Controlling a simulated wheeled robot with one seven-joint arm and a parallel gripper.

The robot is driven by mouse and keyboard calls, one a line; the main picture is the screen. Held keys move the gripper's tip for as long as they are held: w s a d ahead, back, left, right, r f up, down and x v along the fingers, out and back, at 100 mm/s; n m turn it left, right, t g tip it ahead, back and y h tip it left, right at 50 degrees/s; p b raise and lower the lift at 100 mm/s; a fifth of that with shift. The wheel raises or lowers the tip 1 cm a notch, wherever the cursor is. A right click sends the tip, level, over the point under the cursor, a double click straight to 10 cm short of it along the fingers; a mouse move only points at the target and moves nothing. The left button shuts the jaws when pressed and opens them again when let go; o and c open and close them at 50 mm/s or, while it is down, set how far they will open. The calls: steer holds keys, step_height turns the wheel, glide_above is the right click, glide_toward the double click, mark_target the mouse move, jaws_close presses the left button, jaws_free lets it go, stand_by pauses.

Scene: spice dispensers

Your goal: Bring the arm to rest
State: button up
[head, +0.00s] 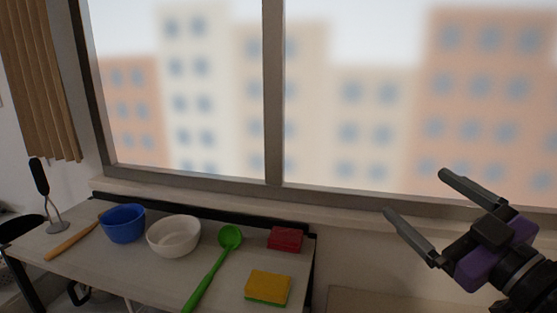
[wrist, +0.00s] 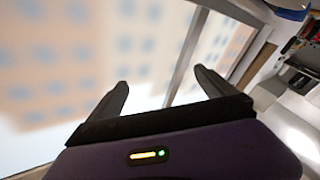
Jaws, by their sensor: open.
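My gripper (head: 415,193) is at the right of the head view, raised in front of the window and clear of the table. Its two dark fingers are spread wide, with nothing between them. In the wrist view my gripper (wrist: 162,88) also shows open and empty, its fingers pointing toward the window. The purple gripper body shows in both views.
A table (head: 150,285) at lower left holds a masher (head: 41,185), a wooden stick (head: 70,240), a blue bowl (head: 124,223), a white bowl (head: 174,237), a green spoon (head: 207,278), a yellow sponge (head: 268,287) and a red block (head: 286,239). The window frame (head: 273,100) stands behind.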

steer(key=s+d+r+m+t+h, duration=0.35)
steer(key=m+t+h, duration=0.2)
steer(key=m, duration=0.25)
steer(key=s+f+m+g+h, duration=0.1)
steer(key=s+f+m+h, duration=0.4)
steer(key=f+m+h, duration=0.25)
steer(key=s+a+f+n+g+y, duration=0.2)
steer(key=s+f, duration=0.7)
steer(key=s+a+f+n+g+y, duration=0.2)
steer(key=s+a+f+g, duration=0.1)
steer(key=s+f, duration=0.6)
steer(key=s+a+f+n+g+y, duration=0.2)
steer(key=s+a+f+g, duration=0.1)
steer(key=s+f, duration=0.6)
steer(key=shift+s+y, duration=0.3)
steer(key=shift+s, duration=0.75)
